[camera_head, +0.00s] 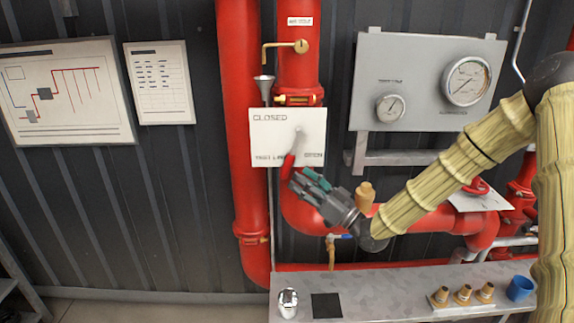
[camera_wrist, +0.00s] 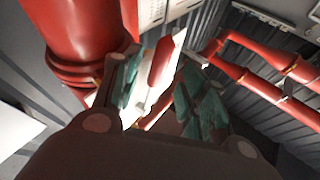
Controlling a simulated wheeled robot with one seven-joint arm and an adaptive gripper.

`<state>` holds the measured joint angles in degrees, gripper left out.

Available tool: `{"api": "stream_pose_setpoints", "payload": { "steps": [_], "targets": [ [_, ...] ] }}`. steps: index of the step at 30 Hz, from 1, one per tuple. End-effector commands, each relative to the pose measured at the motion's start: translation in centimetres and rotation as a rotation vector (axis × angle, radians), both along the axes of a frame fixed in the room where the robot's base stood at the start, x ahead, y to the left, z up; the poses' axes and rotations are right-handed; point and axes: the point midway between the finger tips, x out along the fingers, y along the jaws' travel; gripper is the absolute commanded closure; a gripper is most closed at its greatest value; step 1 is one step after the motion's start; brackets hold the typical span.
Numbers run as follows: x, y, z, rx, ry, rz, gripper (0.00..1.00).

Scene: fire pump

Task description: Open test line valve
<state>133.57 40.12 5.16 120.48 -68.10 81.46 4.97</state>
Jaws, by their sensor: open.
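The test line valve has a white plate (camera_head: 262,120) marked CLOSED at the top and TEST LINE and OPEN along the bottom. Its lever has a red grip (camera_head: 288,167) that points down and slightly left from the plate's middle. My gripper (camera_head: 302,182) is at the grip's lower end, below the plate. In the wrist view the red grip (camera_wrist: 161,62) shows between the two teal-padded fingers of my gripper (camera_wrist: 152,88). The fingers stand apart, with a visible gap on either side of the grip. Whether a pad touches it cannot be told.
Red pipes (camera_head: 240,140) run behind the plate. A brass lever (camera_head: 285,46) sits above it. A gauge panel (camera_head: 425,85) is at right. A bench (camera_head: 390,285) below holds a metal cup (camera_head: 288,302), brass fittings (camera_head: 463,295) and a blue cup (camera_head: 519,289).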

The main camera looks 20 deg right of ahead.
Motion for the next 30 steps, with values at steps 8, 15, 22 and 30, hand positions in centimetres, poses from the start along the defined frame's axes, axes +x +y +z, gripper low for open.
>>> {"api": "stream_pose_setpoints", "payload": {
  "steps": [8, 15, 22, 30],
  "targets": [
    [3.1, 2.4, 1.8, 0.000, 0.002, 0.000, 0.57],
    [4.4, 3.4, 2.3, 0.000, 0.002, 0.000, 0.57],
    [4.6, 3.5, 2.3, 0.000, 0.002, -0.001, 0.57],
    [4.5, 3.5, 2.3, 0.000, 0.002, -0.001, 0.88]
  ]
}}
